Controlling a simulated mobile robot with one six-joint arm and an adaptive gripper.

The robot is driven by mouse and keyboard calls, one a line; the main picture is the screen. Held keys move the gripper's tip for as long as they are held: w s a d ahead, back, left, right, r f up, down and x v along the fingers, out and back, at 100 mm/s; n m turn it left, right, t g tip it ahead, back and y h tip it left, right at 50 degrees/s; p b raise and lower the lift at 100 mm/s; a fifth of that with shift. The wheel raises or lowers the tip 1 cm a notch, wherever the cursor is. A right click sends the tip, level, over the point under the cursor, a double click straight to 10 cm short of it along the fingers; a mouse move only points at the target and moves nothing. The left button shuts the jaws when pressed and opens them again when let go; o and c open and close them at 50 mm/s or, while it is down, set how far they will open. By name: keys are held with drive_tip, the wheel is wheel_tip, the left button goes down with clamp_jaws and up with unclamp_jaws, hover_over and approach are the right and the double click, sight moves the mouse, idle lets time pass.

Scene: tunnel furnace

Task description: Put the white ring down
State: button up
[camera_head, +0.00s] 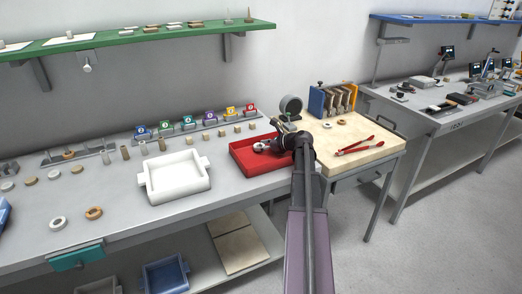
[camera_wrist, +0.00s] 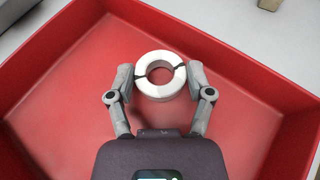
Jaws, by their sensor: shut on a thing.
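The white ring (camera_wrist: 159,90) is between the two fingertips of my gripper (camera_wrist: 160,75) in the wrist view. The fingers are shut on its left and right sides. It is over the inside of the red tray (camera_wrist: 60,72), near the tray's middle. I cannot tell whether the ring touches the tray floor. In the head view the red tray (camera_head: 240,165) stands on the grey bench, with the white ring (camera_head: 259,147) and my gripper (camera_head: 265,146) over it. My arm covers the tray's right side.
A white two-handled tray (camera_head: 178,190) stands left of the red tray. Red tongs (camera_head: 357,147) lie on the pale table (camera_head: 330,158) at the right, beside small rings. A green shelf (camera_head: 140,42) hangs above.

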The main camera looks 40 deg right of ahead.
drive_tip(key=shift+f, duration=0.15)
drive_tip(key=o, duration=1.1)
drive_tip(key=shift+s+r, duration=0.1)
drive_tip(key=shift+r, duration=0.15)
drive_tip(key=p+v, duration=0.4)
drive_tip(key=v, duration=0.7)
drive_tip(key=shift+s+d+r+p, duration=0.15)
drive_tip(key=shift+s+p, duration=0.15)
drive_tip(key=shift+p, duration=0.05)
